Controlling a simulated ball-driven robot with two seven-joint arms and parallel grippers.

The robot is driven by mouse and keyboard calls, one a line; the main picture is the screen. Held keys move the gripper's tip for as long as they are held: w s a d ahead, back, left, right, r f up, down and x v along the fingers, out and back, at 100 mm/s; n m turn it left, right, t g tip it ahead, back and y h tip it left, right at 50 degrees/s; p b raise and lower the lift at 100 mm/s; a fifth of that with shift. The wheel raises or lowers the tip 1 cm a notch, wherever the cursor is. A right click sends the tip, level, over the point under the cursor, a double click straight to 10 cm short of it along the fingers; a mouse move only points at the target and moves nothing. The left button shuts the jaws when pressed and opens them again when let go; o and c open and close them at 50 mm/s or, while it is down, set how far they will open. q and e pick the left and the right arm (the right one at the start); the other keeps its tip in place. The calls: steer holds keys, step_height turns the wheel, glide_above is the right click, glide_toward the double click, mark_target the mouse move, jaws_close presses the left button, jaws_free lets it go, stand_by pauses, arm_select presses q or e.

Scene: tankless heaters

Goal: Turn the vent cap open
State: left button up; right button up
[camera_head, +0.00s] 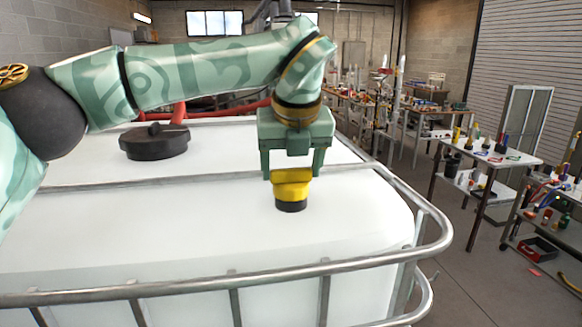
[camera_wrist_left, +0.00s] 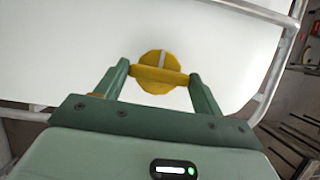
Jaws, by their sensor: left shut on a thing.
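The vent cap (camera_head: 292,184) is yellow on a black base and stands on top of the white tank (camera_head: 150,228). My left gripper (camera_head: 292,176) comes down over it from above, with one finger on each side. In the left wrist view the cap (camera_wrist_left: 161,58) shows as a yellow round piece with a raised bar across it and a pale mark. The left gripper's fingers (camera_wrist_left: 159,76) are shut on the two ends of that bar. My right gripper is not in view.
A larger black lid (camera_head: 154,142) sits on the tank at the left. A metal pipe frame (camera_head: 200,276) runs around the tank, with a bar across its top. Tables with tools (camera_head: 490,155) stand on the right, apart from the tank.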

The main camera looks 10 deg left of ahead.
arm_select(q)
steer(key=shift+r+n, duration=0.15)
steer(key=shift+n, duration=0.25)
steer(key=o, duration=1)
steer(key=p+v, duration=0.1)
steer(key=v, duration=1.5)
steer(key=shift+w+d+r, duration=0.15)
steer(key=shift+d, duration=0.05)
